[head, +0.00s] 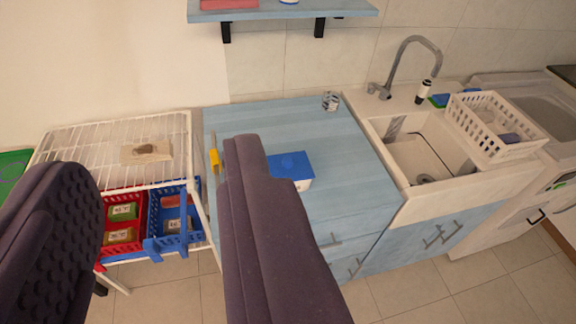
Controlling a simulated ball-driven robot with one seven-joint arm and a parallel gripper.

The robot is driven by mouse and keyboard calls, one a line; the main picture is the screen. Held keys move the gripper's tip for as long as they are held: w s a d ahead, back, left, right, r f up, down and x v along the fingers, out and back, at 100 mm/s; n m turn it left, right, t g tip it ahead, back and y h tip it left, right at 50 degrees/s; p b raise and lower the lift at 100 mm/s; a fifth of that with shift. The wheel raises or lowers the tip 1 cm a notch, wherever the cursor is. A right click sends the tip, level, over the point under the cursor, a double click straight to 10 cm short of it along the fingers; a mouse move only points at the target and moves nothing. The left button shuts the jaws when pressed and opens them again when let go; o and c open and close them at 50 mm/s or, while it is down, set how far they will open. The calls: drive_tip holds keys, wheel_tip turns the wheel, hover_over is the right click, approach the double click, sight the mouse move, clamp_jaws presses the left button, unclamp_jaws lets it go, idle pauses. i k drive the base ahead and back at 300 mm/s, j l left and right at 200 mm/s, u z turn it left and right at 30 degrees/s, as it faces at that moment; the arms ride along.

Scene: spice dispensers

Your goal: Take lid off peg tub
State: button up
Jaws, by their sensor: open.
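A small tub with a white side (305,185) stands on the light blue counter (330,140). A flat blue lid (288,164) covers its top. I take this for the peg tub; its contents are hidden. My gripper (154,158) is open, its two dark fingers wide apart with nothing between them. The right finger hides the left part of the tub from view. The gripper appears well above and in front of the counter, apart from the tub.
A white wire rack (85,145) stands left, with a red basket (121,238) and blue basket (172,232) below. A yellow object (214,160) is at the counter's left edge. A patterned cup (330,101) stands behind. A sink (430,155) and white crate (492,125) are right.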

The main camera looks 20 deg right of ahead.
sight(296, 166)
drive_tip(key=i+l+u, duration=0.25)
drive_tip(key=i+l, duration=0.3)
drive_tip(key=i+l+u, duration=0.3)
drive_tip(key=i+l, duration=0.4)
